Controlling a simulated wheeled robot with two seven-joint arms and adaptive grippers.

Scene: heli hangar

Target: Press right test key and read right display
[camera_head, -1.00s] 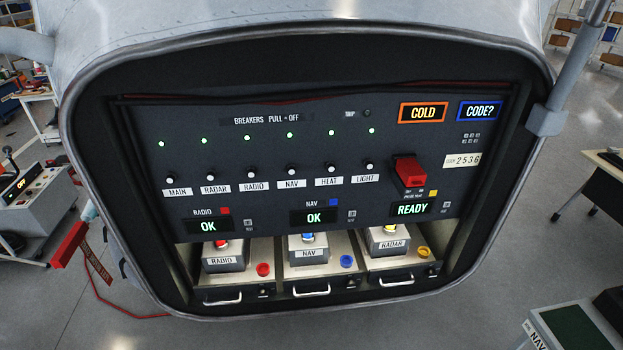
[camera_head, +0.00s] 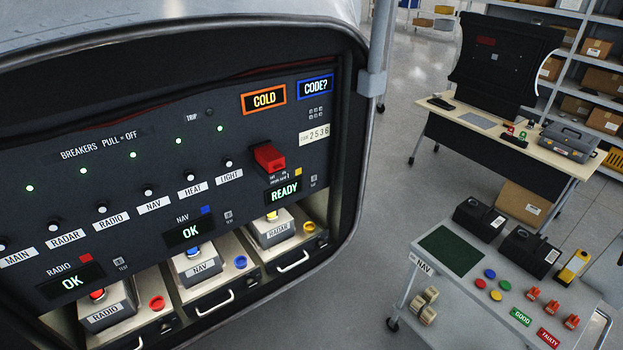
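The right display (camera_head: 284,192) reads READY in green letters, above the RADAR unit in the helicopter's open equipment bay. The right test key (camera_head: 313,181) is a small grey square just right of that display, with a tiny label under it. A yellow square sits above the display. The middle NAV display (camera_head: 183,232) and the left RADIO display (camera_head: 72,282) both read OK. Their own test keys show beside them (camera_head: 229,215) (camera_head: 119,262). Neither of my grippers is in view, and nothing covers the right display or its key.
A red guarded switch (camera_head: 269,158) juts out above the right display. COLD (camera_head: 265,99) and CODE? (camera_head: 315,87) panels are lit. The RADAR unit (camera_head: 272,230) sits below. A cart (camera_head: 484,333) and a desk (camera_head: 462,137) stand to the right, with open floor between bay and cart.

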